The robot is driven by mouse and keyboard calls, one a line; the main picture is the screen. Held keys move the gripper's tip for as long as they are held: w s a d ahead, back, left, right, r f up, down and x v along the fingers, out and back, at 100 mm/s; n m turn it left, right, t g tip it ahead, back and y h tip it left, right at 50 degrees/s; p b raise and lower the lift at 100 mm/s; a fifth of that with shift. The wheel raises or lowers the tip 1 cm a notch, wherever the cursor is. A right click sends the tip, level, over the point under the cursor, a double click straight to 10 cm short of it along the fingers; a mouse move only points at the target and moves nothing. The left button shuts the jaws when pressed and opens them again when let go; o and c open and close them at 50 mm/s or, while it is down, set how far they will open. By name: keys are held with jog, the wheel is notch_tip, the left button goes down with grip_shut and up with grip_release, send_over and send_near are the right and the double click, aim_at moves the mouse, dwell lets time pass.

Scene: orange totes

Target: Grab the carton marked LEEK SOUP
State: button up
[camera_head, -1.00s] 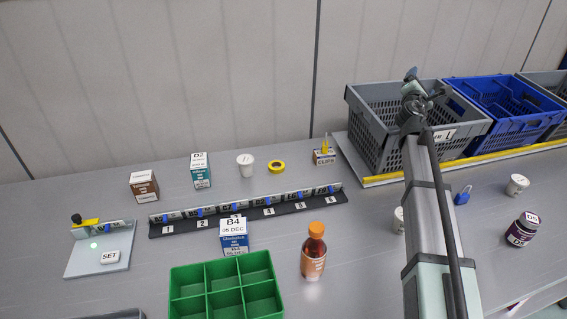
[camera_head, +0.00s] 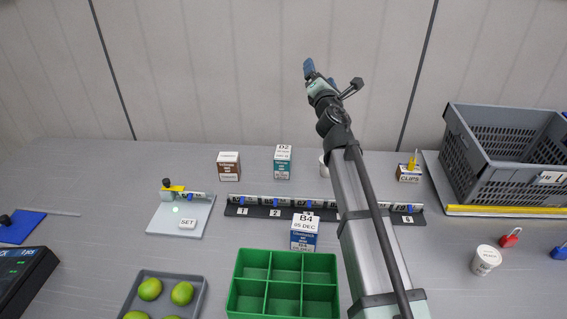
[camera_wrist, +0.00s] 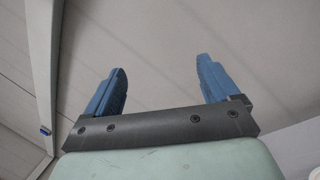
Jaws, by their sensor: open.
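I cannot read LEEK SOUP on any carton in view. A brown and white carton (camera_head: 228,167) stands at the back of the table; its print is too small to read. A white and teal carton marked D2 (camera_head: 282,162) stands to its right. A white and blue carton marked B4, 05 DEC (camera_head: 304,233) stands behind the green divided tray (camera_head: 251,258). My gripper (camera_head: 308,66) is raised high in front of the back wall, well above the cartons. In the wrist view its blue fingers (camera_wrist: 160,68) are apart with nothing between them.
A numbered black rail (camera_head: 330,213) crosses the middle of the table, partly behind my arm. A grey crate (camera_head: 495,150) stands at the right, with a white tub (camera_head: 486,261) in front. A grey tray (camera_head: 197,289) holds green fruit. A SET button plate (camera_head: 165,222) sits left.

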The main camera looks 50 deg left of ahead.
jog(key=s+a+f+n+g+y, duration=0.1)
jog(key=s+a, duration=0.2)
jog(key=s, duration=0.2)
jog(key=s+a+n+g, duration=0.1)
jog(key=s+a, duration=0.2)
jog(key=s, duration=0.3)
jog(key=n+h, duration=0.5)
jog(key=h, duration=0.3)
send_near(283, 152)
jog(key=x, duration=1)
jog(key=shift+w+a+f, duration=0.1)
jog(key=shift+w+a, duration=0.05)
jog(key=c, duration=1.2)
